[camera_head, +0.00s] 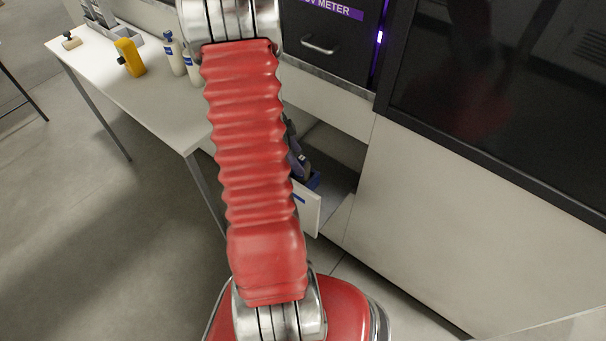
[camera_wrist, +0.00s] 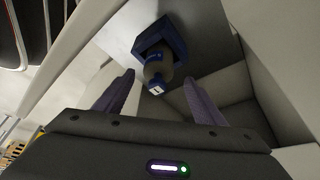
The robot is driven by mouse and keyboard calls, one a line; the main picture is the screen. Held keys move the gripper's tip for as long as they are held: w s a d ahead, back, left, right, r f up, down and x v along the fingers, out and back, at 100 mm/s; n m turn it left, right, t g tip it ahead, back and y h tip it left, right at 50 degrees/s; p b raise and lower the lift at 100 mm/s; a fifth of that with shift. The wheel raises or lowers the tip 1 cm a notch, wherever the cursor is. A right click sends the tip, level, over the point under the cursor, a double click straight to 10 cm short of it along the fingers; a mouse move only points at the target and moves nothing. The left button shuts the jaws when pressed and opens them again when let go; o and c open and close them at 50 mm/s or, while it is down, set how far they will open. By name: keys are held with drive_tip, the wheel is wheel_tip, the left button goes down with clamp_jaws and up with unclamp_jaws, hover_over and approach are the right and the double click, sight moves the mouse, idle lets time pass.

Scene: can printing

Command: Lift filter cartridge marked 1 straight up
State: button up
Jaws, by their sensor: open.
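The filter cartridge marked 1 (camera_wrist: 157,72) shows in the wrist view as a greyish cylinder with a small white label at its near end. It sits in a blue square holder (camera_wrist: 172,37) inside an open compartment. My gripper (camera_wrist: 160,88) has its two dark purple fingers spread, one on each side of the cartridge's near end. I cannot tell whether either finger touches it. In the head view my arm hides most of the compartment. Part of my gripper and a bit of the blue holder (camera_head: 313,181) show just right of the arm.
The compartment has pale walls, and a white door (camera_head: 308,212) stands open at its front. A dark UV meter unit (camera_head: 330,35) is above. A white table (camera_head: 165,95) with bottles (camera_head: 174,55) and a yellow device (camera_head: 130,57) stands at left. Floor at lower left is clear.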

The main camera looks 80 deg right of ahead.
drive_tip(key=shift+a+x, duration=0.1)
drive_tip(key=shift+x, duration=1.2)
drive_tip(key=shift+a+x, duration=0.15)
drive_tip(key=shift+x, duration=1.15)
drive_tip(key=shift+c, duration=0.6)
drive_tip(key=c, duration=1.5)
drive_tip(key=shift+o, duration=0.2)
drive_tip(key=shift+r, duration=5.05)
